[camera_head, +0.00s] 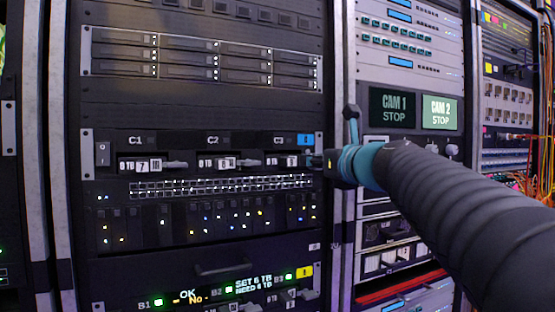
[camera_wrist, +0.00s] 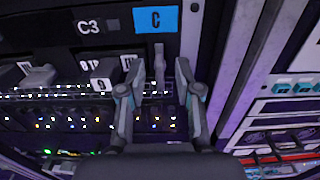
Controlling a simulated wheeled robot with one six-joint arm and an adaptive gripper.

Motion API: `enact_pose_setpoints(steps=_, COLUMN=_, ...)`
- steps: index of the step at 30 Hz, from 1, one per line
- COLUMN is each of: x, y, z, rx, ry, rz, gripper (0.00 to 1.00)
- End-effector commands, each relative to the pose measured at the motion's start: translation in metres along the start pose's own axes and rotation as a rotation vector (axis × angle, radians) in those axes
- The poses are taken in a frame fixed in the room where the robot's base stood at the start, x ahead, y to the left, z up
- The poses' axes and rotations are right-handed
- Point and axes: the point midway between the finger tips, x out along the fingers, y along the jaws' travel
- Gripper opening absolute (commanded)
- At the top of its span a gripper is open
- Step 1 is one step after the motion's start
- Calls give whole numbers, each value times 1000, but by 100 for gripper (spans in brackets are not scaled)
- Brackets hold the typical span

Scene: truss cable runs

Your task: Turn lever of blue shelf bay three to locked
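The blue shelf, marked by a blue C tag (camera_wrist: 155,19), has three bays labelled C1, C2 and C3. Bay three, labelled C3 (camera_wrist: 88,27), is the rightmost; its blue tag also shows in the head view (camera_head: 305,139). A grey lever (camera_wrist: 159,66) at bay three stands upright in the wrist view, between my fingertips. My gripper (camera_wrist: 154,80) is open, one finger on each side of the lever; I cannot tell whether either touches it. In the head view my gripper (camera_head: 334,160) is at the right end of bay three and partly hides the lever.
The levers of C1 (camera_head: 175,164) and C2 (camera_head: 248,161) lie sideways. A yellow-tagged shelf (camera_head: 305,271) is below. A metal rack post (camera_head: 341,60) stands close to the right of my gripper. CAM 1 and CAM 2 screens (camera_head: 439,112) are on the neighbouring rack.

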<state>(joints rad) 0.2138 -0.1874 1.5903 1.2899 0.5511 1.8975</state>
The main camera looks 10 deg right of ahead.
Motion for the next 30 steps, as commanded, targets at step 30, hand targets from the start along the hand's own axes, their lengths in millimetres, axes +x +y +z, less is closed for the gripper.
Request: enact_pose_setpoints(steps=30, x=4, y=0, z=0, rx=-63, ry=-2, rz=0, gripper=0)
